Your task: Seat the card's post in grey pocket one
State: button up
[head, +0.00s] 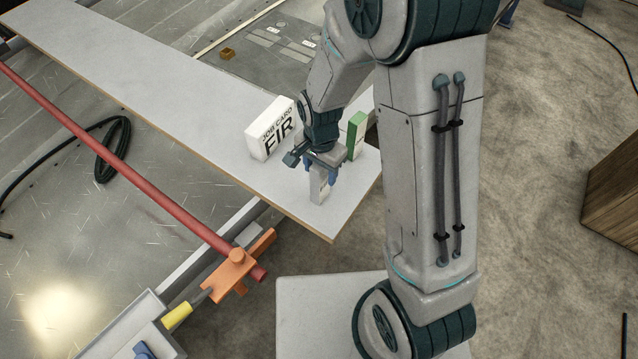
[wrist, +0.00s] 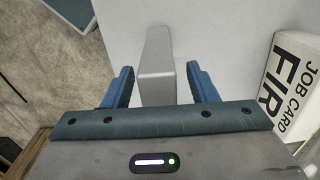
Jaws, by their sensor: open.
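My gripper (head: 325,180) is low over the near end of the pale board, its jaws open. A grey upright block (wrist: 155,70) stands between the blue fingers in the wrist view, with a gap showing on both sides. In the head view the same grey block (head: 318,187) shows under my gripper, partly hidden by it. A white block lettered JOB CARD FIR (head: 270,130) stands on the board to the left of my gripper. It is at the right edge of the wrist view (wrist: 292,85). I cannot make out a post on it or a numbered grey pocket.
A green and white block (head: 356,135) stands on the board (head: 190,100), right of my gripper. A dark panel (head: 268,62) with pale rectangles and a small brown block (head: 227,54) lie beyond. A red bar with an orange clamp (head: 237,270) runs along the left.

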grip_shut()
jog(key=shift+r, duration=0.1)
dwell(0.3)
